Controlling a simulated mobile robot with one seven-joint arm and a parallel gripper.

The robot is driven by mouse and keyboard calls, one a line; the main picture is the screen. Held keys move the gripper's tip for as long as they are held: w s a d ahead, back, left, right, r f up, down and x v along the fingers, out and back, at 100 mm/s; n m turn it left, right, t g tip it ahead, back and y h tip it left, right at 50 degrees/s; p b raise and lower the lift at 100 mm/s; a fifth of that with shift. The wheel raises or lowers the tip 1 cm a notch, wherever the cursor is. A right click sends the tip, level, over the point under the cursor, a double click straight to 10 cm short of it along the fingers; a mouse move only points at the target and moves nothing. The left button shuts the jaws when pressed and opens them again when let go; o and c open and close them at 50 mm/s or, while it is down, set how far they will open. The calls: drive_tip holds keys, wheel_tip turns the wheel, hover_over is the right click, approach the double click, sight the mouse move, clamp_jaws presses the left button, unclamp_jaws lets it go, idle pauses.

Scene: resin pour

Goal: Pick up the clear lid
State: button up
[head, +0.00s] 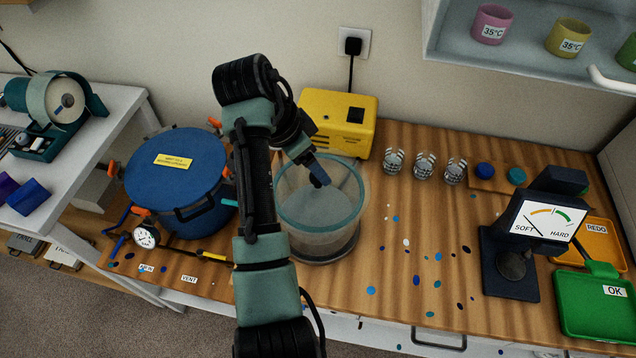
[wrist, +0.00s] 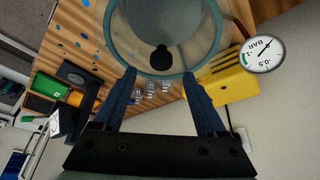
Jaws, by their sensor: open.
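The clear lid (head: 340,208) is a round see-through disc with a teal rim. In the head view it appears to sit level on a clear round vessel (head: 325,246) on the wooden bench. In the wrist view the lid (wrist: 190,42) fills the top middle, with a dark knob (wrist: 160,58) on it. My gripper (head: 318,176) is over the lid. In the wrist view my gripper (wrist: 158,73) has its two blue fingers apart, with nothing held and the knob showing between and beyond the tips. Whether the fingers touch anything cannot be told. The knob is hidden in the head view.
A blue pot (head: 178,165) with a dial gauge (head: 146,235) stands left. A yellow box (head: 340,118) is behind the vessel. Several small cups (head: 423,166), a hardness tester (head: 512,255), and a green tray (head: 595,305) are right. Coloured spots dot the bench.

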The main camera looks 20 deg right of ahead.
sight(318, 182)
drive_tip(key=shift+a+p+x, duration=0.15)
drive_tip(key=shift+p+x, duration=0.4)
drive_tip(key=shift+x, duration=0.8)
drive_tip(key=shift+a+p+x, duration=0.15)
drive_tip(key=shift+p+x, duration=0.35)
drive_tip(key=shift+x, duration=0.85)
clamp_jaws()
drive_tip(key=shift+w, duration=0.1)
